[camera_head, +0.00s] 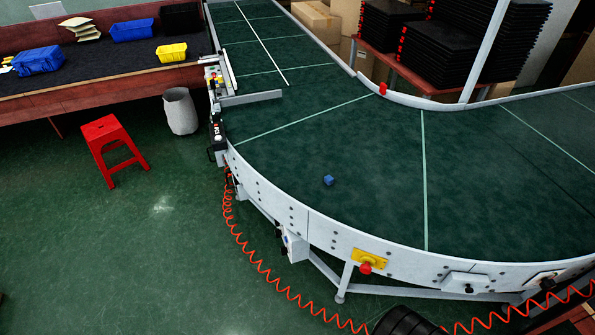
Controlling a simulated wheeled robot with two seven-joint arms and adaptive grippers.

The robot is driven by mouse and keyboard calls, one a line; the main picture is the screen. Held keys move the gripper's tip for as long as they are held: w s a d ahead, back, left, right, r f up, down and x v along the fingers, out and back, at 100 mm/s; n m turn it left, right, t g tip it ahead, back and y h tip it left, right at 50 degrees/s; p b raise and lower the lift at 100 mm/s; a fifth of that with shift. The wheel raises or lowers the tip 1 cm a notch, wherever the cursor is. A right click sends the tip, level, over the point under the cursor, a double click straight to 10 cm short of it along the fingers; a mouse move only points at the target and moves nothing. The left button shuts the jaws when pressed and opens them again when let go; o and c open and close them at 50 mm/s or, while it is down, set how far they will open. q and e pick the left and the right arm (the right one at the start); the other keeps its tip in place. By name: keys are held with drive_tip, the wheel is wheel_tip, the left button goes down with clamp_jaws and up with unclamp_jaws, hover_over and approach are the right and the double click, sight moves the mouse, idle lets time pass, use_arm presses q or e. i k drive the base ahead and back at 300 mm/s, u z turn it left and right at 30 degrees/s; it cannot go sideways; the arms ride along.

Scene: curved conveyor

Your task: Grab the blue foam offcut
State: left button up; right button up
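The blue foam offcut (328,180) is a small blue block. Neither of my grippers shows clearly in the head view. A dark rounded shape at the bottom edge cannot be told for certain.
A pale metal side rail (330,232) borders the belt and carries a red emergency button (365,268). A red stool (113,148) and a grey bin (180,111) stand on the floor at left. A workbench (110,75) holds blue and yellow bins. The belt around the offcut is clear.

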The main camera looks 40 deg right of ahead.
sight(328, 180)
drive_tip(key=z, duration=0.2)
drive_tip(key=i, duration=0.95)
drive_tip(key=z, duration=0.5)
